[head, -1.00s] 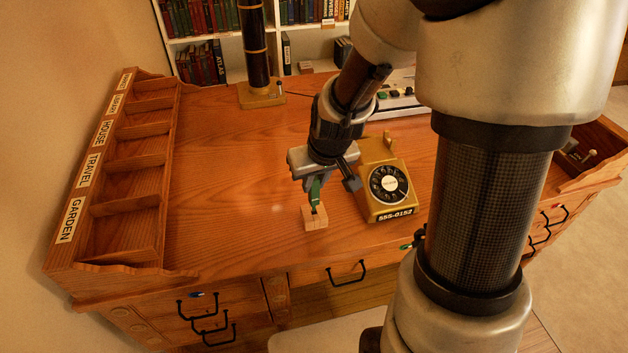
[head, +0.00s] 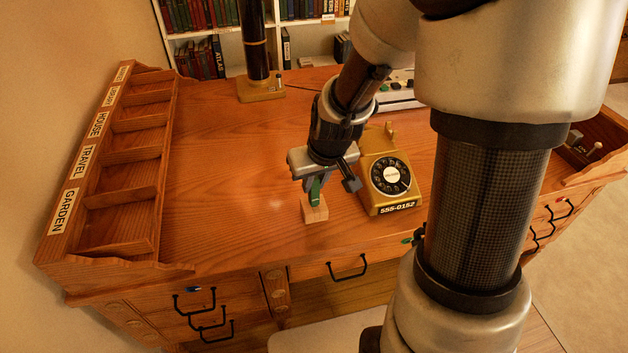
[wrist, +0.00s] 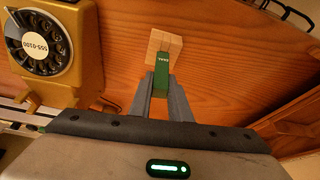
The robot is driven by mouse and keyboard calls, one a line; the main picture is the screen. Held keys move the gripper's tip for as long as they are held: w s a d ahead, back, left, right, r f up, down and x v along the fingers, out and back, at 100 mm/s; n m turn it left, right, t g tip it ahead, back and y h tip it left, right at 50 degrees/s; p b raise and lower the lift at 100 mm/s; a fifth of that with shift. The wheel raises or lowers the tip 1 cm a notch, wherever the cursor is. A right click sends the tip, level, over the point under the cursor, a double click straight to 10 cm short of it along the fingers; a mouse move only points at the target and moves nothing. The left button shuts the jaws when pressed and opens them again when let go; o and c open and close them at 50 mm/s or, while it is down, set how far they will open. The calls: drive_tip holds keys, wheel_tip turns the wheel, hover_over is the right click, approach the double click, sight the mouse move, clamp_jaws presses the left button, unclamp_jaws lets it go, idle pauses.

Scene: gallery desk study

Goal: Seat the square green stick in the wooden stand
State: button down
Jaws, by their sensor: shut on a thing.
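The square green stick (head: 315,194) is held in my gripper (head: 313,192), which is shut on it just above the desk. In the wrist view the green stick (wrist: 162,75) shows between the two grey fingers (wrist: 161,97), with small markings on its end. The wooden stand (head: 315,212), a small pale block, sits on the desk near its front edge, below the gripper. In the wrist view the stand (wrist: 165,43) lies right at the stick's far end. The stick overlaps the stand in both views. I cannot tell whether its end is inside the stand's hole.
A yellow rotary telephone (head: 390,183) stands close to the right of the gripper. A labelled wooden sorter (head: 125,160) lines the desk's left side. A dark column on a wooden base (head: 262,90) stands at the back. The desk (head: 225,170) between sorter and stand is clear.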

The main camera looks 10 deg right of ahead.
drive_tip(key=shift+f, duration=0.1)
drive_tip(key=c, duration=1.6)
unclamp_jaws()
drive_tip(key=shift+o, duration=0.2)
